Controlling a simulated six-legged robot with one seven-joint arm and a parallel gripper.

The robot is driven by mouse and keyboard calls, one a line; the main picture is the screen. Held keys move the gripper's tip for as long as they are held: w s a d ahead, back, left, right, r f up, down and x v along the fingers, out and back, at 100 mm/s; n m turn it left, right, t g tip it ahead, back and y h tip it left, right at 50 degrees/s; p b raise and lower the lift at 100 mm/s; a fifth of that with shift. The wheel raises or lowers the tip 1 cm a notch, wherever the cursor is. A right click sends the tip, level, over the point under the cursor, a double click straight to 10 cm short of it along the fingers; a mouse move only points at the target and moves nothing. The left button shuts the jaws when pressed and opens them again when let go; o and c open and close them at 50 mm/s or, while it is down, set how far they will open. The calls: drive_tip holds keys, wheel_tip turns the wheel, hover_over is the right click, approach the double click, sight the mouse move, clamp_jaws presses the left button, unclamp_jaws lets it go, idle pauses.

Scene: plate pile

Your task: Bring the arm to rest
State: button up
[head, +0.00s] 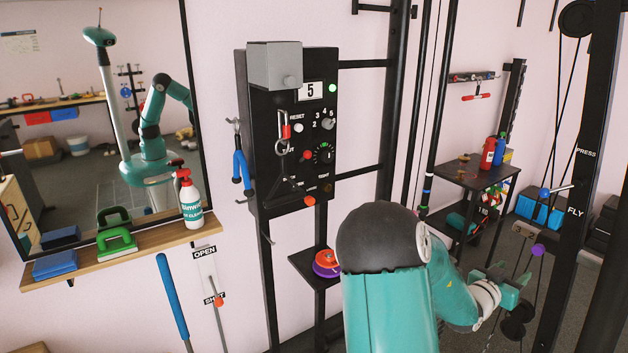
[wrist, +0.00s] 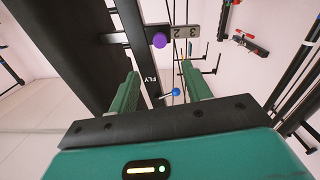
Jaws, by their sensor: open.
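My teal arm with a dark joint cover rises in the lower middle of the head view and reaches to the right. My gripper (head: 512,273) is at its end, near the black post marked FLY. In the wrist view my gripper (wrist: 162,84) shows two teal fingers held apart, with nothing gripped. A purple knob (wrist: 160,40) and a blue ball-ended pin (wrist: 175,92) show beyond the fingers. The purple knob (head: 538,249) and the blue knob (head: 544,192) are also in the head view, above the gripper. I see no contact between gripper and knobs.
A black control panel (head: 260,160) showing 5 stands at the centre. A shelf (head: 130,252) with a spray bottle (head: 190,200) sits under the mirror at left. A rack (head: 476,178) with bottles, cables and the FLY post (head: 572,215) crowd the right side.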

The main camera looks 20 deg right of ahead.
drive_tip(key=w+a+r+n+t+y, duration=0.15)
drive_tip(key=w+a+y, duration=0.35)
drive_tip(key=a, duration=0.5)
drive_tip(key=w+a+n+t+y, duration=0.2)
drive_tip(key=w+a+t+y, duration=0.15)
drive_tip(key=a, duration=0.75)
drive_tip(key=w+a+r+n+t+y, duration=0.15)
drive_tip(key=w+a+y, duration=0.35)
drive_tip(key=a, duration=0.5)
drive_tip(key=s+a+r+n+y, duration=0.2)
drive_tip(key=a, duration=0.4)
drive_tip(key=s+a+r+n+y, duration=0.1)
drive_tip(key=s+a+n+y, duration=0.15)
drive_tip(key=a, duration=0.45)
drive_tip(key=s+a+r+n+g, duration=0.2)
drive_tip(key=s+a+n, duration=0.3)
drive_tip(key=s+a, duration=0.4)
drive_tip(key=s+g, duration=0.1)
drive_tip(key=s, duration=0.3)
drive_tip(key=shift+a+r+g, duration=0.35)
drive_tip(key=shift+r, duration=0.05)
drive_tip(key=shift+c, duration=0.2)
